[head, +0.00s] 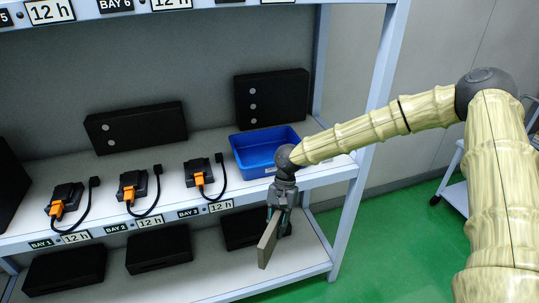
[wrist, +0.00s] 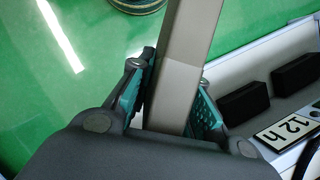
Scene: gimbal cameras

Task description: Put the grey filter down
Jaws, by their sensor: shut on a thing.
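The grey filter (head: 268,241) is a flat, thin slab. My gripper (head: 279,212) is shut on it and points down in front of the shelf unit's right part, below the edge of the middle shelf. In the head view the filter hangs tilted, near the lower shelf. In the wrist view the filter (wrist: 187,65) runs up out of the frame between the two teal-padded fingers of the gripper (wrist: 172,100). Green floor lies behind it there. I cannot tell whether it touches anything else.
A blue bin (head: 264,150) stands on the middle shelf's right end. Several black devices with orange plugs (head: 57,209) line that shelf. Black boxes (head: 160,248) sit on the lower shelf (head: 219,262). A white cart (head: 456,190) stands at right. Green floor (head: 390,240) is clear.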

